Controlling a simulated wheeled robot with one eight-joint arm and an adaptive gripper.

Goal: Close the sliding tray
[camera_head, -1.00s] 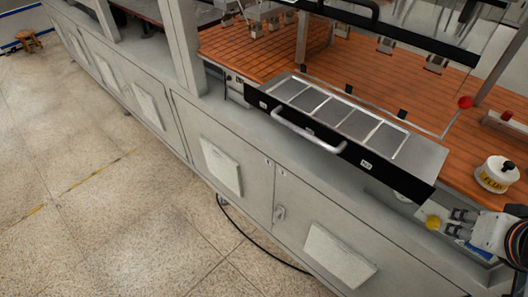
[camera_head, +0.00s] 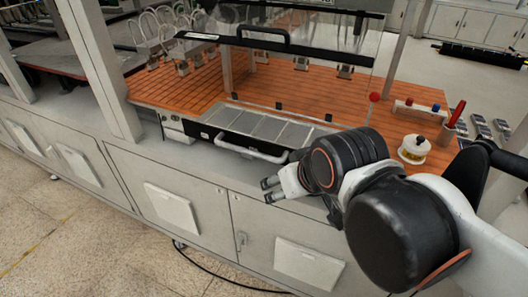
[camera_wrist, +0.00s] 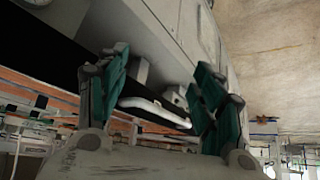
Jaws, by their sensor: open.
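The sliding tray (camera_head: 222,134) has a black front and several shallow metal compartments. It sticks out from the machine below a clear guard. Its silver bar handle (camera_head: 250,152) runs along the front, and my arm hides the tray's right end. My gripper (camera_head: 268,190) is open and empty, in front of and below the handle's right end in the head view. In the wrist view the handle (camera_wrist: 155,108) shows between the two teal fingers of my gripper (camera_wrist: 160,90), beyond them. I cannot tell whether they touch it.
The clear guard with a black handle (camera_head: 262,38) stands above the orange slatted worktop (camera_head: 170,90). A white flux tub (camera_head: 414,149) and a red knob (camera_head: 375,97) are on the right. Grey cabinets (camera_head: 265,232) run below the tray.

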